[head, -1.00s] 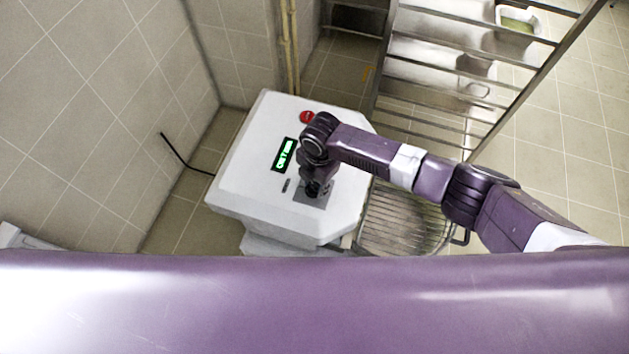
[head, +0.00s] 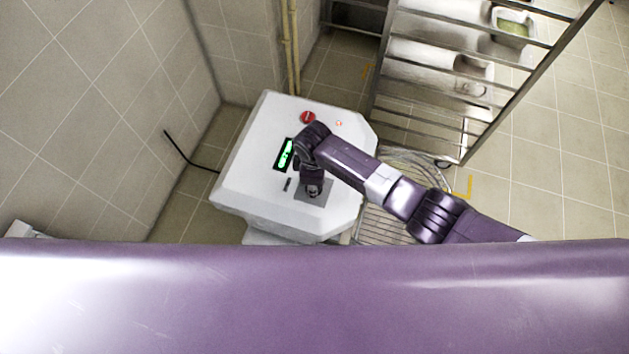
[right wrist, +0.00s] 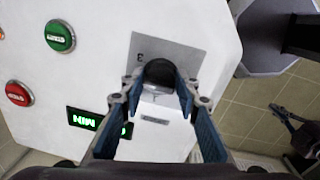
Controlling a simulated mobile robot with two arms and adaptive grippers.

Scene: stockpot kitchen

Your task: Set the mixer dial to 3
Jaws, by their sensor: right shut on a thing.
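The mixer is a white housing (head: 250,185) with a sloped top, in the middle of the head view. A grey dial plate (head: 326,194) lies on its top, partly covered by my right gripper (head: 314,190). In the right wrist view the black round dial (right wrist: 160,71) sits on the grey plate (right wrist: 188,58), which carries a "3" mark beside it. My right gripper (right wrist: 160,86) is shut on the dial, with a blue-lined finger on each side. Other marks on the plate are hidden or too small to read.
The mixer also has a lit green display (head: 284,155), a red button (head: 307,117) and, in the right wrist view, a green button (right wrist: 60,36). A metal rack (head: 440,75) stands behind it on the right. Tiled walls close off the left.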

